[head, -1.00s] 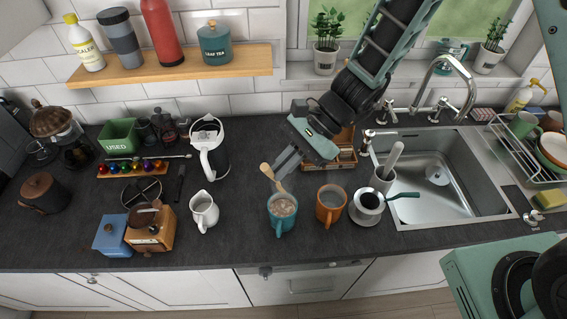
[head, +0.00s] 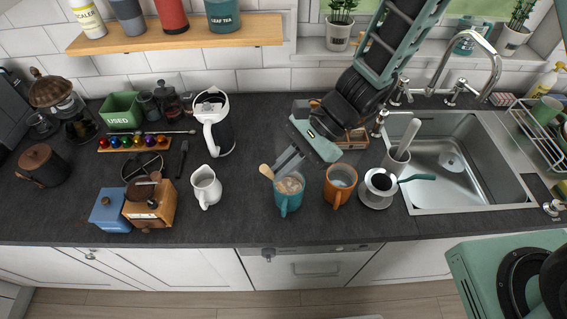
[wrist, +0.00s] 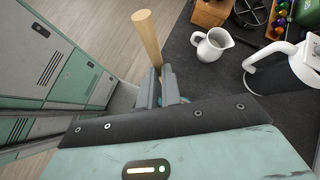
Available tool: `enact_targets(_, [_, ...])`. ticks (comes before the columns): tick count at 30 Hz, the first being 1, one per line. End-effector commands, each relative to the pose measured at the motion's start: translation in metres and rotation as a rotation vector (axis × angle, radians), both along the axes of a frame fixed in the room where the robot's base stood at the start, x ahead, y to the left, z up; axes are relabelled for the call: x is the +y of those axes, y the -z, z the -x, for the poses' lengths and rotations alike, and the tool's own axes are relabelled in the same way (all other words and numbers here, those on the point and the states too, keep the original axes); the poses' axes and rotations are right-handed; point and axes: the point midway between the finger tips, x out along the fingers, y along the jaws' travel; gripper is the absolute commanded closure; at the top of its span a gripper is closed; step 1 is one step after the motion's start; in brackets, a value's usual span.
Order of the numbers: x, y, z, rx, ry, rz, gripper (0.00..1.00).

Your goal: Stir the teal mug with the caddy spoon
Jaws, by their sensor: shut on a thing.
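The teal mug (head: 284,203) stands on the worktop near its front edge, left of an orange mug, with a pale brown, lumpy surface inside. My gripper (head: 281,168) is just above and to the left of the mug's rim. It is shut on the wooden spoon (head: 266,171), whose handle end sticks up left of the fingertips. The handle also shows in the wrist view (wrist: 147,38), beyond the fingers (wrist: 161,88). The spoon's lower end is hidden; it appears to be inside the mug.
A white pitcher (head: 205,187) and kettle (head: 221,135) stand left. A wooden box (head: 352,139) is partly hidden behind my gripper.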

Motion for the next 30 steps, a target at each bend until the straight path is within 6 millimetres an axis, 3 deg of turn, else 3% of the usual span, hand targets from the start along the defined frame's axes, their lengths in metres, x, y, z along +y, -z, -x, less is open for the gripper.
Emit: enact_targets(30, [-0.016,0.074,-0.026,0.001,0.0,-0.001,1.0])
